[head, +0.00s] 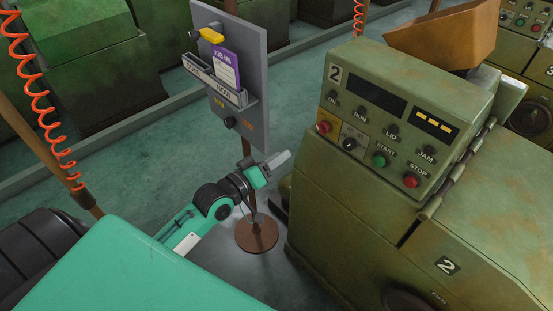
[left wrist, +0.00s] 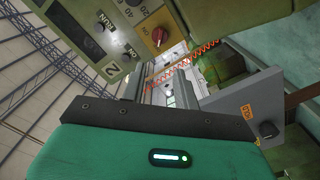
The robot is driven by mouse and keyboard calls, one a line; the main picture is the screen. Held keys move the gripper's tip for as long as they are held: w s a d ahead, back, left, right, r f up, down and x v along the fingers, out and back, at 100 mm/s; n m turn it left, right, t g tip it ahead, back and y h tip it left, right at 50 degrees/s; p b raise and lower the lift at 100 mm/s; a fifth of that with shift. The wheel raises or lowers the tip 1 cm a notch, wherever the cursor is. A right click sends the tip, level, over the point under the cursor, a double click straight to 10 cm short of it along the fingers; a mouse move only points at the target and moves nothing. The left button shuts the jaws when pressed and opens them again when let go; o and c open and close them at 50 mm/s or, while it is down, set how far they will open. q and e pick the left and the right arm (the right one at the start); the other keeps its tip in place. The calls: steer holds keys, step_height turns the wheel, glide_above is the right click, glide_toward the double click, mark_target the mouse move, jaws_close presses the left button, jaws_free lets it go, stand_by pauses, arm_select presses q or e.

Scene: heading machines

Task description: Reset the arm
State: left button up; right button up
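My left arm comes in from the lower left in the head view, and its left gripper (head: 279,161) points up and right. The gripper is in the gap between the signboard on its post and the green machine marked 2 (head: 350,190). No object shows in it, and its fingers are too small to tell apart. In the left wrist view the teal wrist housing fills the bottom, and the finger area is cluttered against the background. My right gripper is not in view.
The machine's control panel (head: 390,125), with knobs and buttons, stands right of the gripper. A grey board (head: 232,60) with a purple-topped card (head: 226,70) stands behind on a post with a round brown base (head: 256,233). Orange coiled cables (head: 35,95) hang at left.

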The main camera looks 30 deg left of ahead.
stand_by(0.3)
arm_select(q)
steer(key=a+f+g+y, duration=0.2)
steer(key=f, duration=1.1)
steer(key=a+f+g+y, duration=0.2)
steer(key=f, duration=1)
steer(key=s+a+f+m+g+y, duration=0.1)
steer(key=s+f+g, duration=0.1)
steer(key=s+f, duration=0.5)
steer(key=s+f+m+g, duration=0.1)
steer(key=s+f+g, duration=0.1)
steer(key=f, duration=0.8)
steer(key=s+d+f+m+g, duration=0.1)
steer(key=s+f+m+g, duration=0.1)
steer(key=s+f, duration=0.5)
steer(key=s+d+f+m+g, duration=0.1)
steer(key=s+f+g, duration=0.2)
steer(key=s+f, duration=0.5)
steer(key=s+d+f+m+g+y, duration=0.1)
steer(key=s+f, duration=0.7)
steer(key=s, duration=1.2)
steer(key=shift+d+m+g, duration=0.2)
steer(key=shift+m+g, duration=0.6)
steer(key=shift+g, duration=0.2)
